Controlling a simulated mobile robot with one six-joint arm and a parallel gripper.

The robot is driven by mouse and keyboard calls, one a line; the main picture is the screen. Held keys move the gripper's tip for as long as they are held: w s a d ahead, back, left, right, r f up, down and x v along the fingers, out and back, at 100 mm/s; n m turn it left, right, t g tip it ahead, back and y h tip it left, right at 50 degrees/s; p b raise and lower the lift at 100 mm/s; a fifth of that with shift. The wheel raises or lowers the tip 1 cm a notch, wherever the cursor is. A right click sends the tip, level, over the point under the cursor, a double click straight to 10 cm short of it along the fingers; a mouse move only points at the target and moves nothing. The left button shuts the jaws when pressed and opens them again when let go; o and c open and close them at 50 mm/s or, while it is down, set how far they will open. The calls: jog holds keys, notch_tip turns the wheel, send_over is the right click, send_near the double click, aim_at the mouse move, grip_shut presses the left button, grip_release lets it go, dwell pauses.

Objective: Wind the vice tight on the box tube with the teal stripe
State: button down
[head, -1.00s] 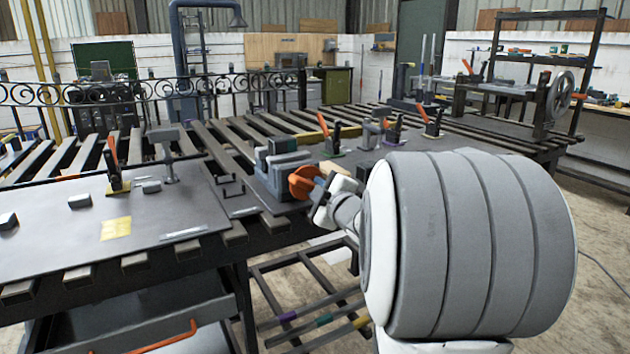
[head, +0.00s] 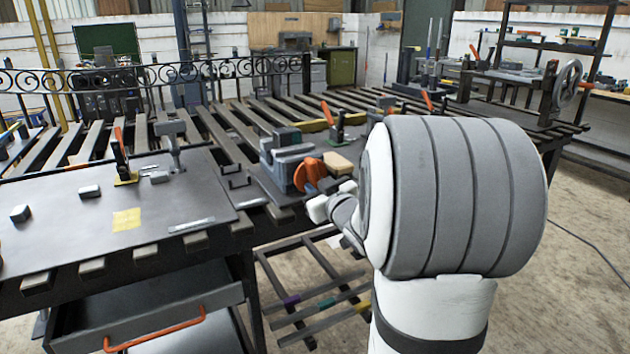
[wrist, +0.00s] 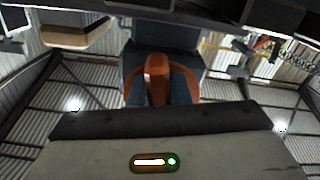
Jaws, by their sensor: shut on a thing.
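The grey-blue vice (head: 282,158) stands on a dark plate at the bench's front edge. Its orange handle (head: 310,174) faces my arm. In the wrist view the handle (wrist: 157,78) is upright in the middle, in front of the dark vice body (wrist: 165,35). My gripper (head: 330,197) is shut on the handle; its fingertips are partly hidden. A bar with a teal stripe (head: 327,303) lies on the low rack under the bench, between bars with purple and yellow stripes. I cannot make out a teal-striped tube between the vice jaws.
A tan block (head: 338,163) is just right of the handle. Toggle clamps with orange levers (head: 122,150) stand on the bench. Several small grey blocks and a yellow square (head: 126,219) lie on the left plate. A drawer with an orange handle (head: 155,335) is below.

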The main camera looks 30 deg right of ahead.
jog(key=shift+s+a+f+m, duration=0.1)
jog(key=shift+f+m, duration=0.15)
jog(key=shift+m, duration=0.15)
jog(key=c, duration=1.4)
grip_release()
jog(key=shift+r, duration=0.2)
jog(key=shift+o, duration=0.2)
jog(key=s+p, duration=0.1)
jog(key=s, duration=0.6)
jog(key=shift+s, duration=0.4)
